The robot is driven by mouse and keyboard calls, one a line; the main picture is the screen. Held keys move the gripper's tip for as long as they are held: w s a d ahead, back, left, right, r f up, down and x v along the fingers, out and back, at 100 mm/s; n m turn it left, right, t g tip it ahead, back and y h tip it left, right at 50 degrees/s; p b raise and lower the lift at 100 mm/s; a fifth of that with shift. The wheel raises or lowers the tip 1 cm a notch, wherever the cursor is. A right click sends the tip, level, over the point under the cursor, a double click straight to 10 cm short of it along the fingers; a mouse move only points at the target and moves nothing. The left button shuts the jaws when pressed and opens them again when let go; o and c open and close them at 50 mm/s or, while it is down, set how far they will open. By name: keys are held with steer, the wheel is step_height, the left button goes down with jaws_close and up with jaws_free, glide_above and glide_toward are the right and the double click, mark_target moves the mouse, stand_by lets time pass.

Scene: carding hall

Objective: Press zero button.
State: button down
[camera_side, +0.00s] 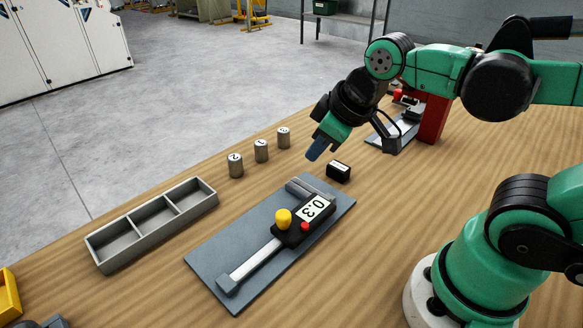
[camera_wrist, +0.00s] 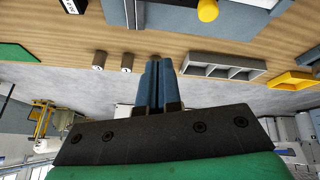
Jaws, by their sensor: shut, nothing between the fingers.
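A caliper-like gauge with a digital display (camera_side: 315,207) lies on a grey plate (camera_side: 215,253) on the table. The display reads about 0.3 and appears turned in the picture. A small red button (camera_side: 305,226) sits on its dark body, beside a larger yellow knob (camera_side: 283,217). No label on the red button can be read. My gripper (camera_side: 316,150) is shut and empty, raised beyond the plate's far end and apart from the gauge. In the wrist view, its blue fingers (camera_wrist: 155,85) are together; the yellow knob (camera_wrist: 207,10) shows at the top edge, and the red button is out of view.
Three numbered metal cylinders (camera_side: 261,150) stand left of the gripper. A small black labelled block (camera_side: 338,171) stands near the plate's far end. A three-compartment grey tray (camera_side: 150,223) is at the left. A red post (camera_side: 432,118) and another device stand at the back right.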

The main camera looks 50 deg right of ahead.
mark_target(305, 224)
steer(key=a+r+n+g, duration=0.1)
steer(key=n+g, duration=0.1)
steer(key=n, duration=0.2)
steer(key=s+a+r+n+g, duration=0.1)
steer(key=n+g, duration=0.1)
steer(key=n, duration=0.3)
steer(key=a+r+n+g, duration=0.1)
steer(key=a+r+n, duration=0.1)
steer(key=n, duration=0.3)
steer(key=shift+s+g, duration=0.25)
steer(key=shift+g, duration=0.15)
step_height(305, 224, down, 14)
steer(key=shift+w+f, duration=0.1)
steer(key=shift+f, duration=0.8)
steer(key=shift+r, duration=4.35)
